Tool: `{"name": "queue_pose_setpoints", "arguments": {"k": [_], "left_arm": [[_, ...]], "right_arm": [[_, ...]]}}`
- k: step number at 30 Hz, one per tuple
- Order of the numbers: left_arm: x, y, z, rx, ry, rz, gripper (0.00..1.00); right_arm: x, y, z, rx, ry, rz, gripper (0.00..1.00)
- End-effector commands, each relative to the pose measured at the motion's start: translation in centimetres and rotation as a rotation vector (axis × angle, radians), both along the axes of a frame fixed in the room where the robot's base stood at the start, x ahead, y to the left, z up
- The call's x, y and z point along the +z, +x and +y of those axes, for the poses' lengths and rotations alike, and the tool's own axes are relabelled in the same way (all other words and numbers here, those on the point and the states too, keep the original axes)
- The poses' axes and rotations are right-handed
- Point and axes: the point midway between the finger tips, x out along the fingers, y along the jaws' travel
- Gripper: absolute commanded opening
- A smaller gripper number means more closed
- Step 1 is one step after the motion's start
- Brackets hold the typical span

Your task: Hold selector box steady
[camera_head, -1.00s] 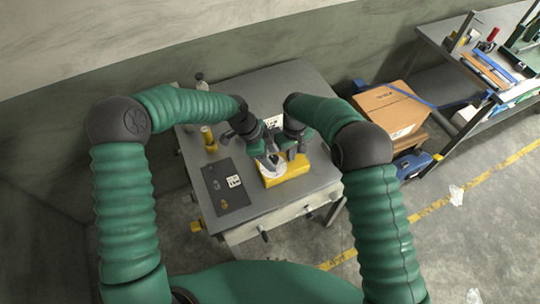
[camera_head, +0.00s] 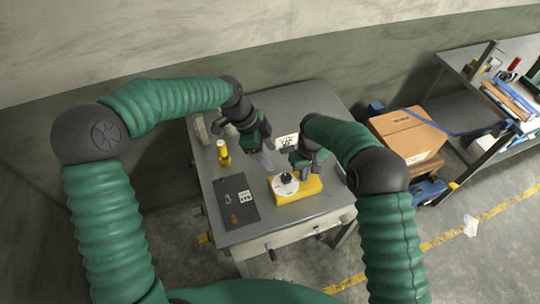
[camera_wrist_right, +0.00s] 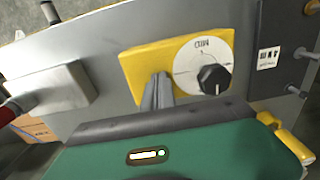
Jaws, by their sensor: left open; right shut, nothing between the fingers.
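The yellow selector box (camera_head: 310,186) lies on the grey table, with a white dial (camera_head: 279,189) and a black knob (camera_head: 286,178) on top. In the right wrist view the box (camera_wrist_right: 136,61) shows its dial (camera_wrist_right: 187,65), lettered MID, and its knob (camera_wrist_right: 214,78). My right gripper (camera_head: 302,174) is shut and empty, its fingertips (camera_wrist_right: 158,80) over the box's near edge beside the dial; whether they touch it I cannot tell. My left gripper (camera_head: 268,166) is open and empty, just up and left of the dial, apart from the knob.
A dark panel (camera_head: 233,208) with a white label lies left of the box on the table (camera_head: 290,228). A yellow post (camera_head: 223,154) stands behind it. A cardboard box (camera_head: 408,133) and a cluttered bench (camera_head: 460,62) stand to the right.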

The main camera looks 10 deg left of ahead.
Motion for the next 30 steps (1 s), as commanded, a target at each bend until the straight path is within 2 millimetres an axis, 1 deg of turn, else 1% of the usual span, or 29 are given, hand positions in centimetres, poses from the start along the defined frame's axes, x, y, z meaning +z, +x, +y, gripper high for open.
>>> {"name": "queue_pose_setpoints", "arguments": {"k": [1,8,11,22,25,30], "left_arm": [[-0.1,0.0,0.0,0.0,0.0,0.0,0.55],[-0.1,0.0,0.0,0.0,0.0,0.0,0.55],[-0.1,0.0,0.0,0.0,0.0,0.0,0.55],[0.0,-0.2,0.0,0.001,0.0,-0.002,0.55],[0.0,-0.2,0.0,0.001,0.0,-0.002,0.55],[0.0,-0.1,0.0,0.0,0.0,-0.001,0.55]], "right_arm": [[-0.7,-0.5,-0.2,0.0,-0.006,0.014,0.0],[-0.4,-0.5,-0.2,0.001,-0.006,0.014,0.0],[0.3,-0.4,-0.2,0.001,-0.005,0.013,0.0],[4.4,-0.3,0.0,0.0,-0.002,0.001,0.0],[4.9,-0.3,0.0,0.001,-0.002,0.002,0.0],[4.9,-0.2,0.0,0.001,-0.002,0.003,0.0]]}}
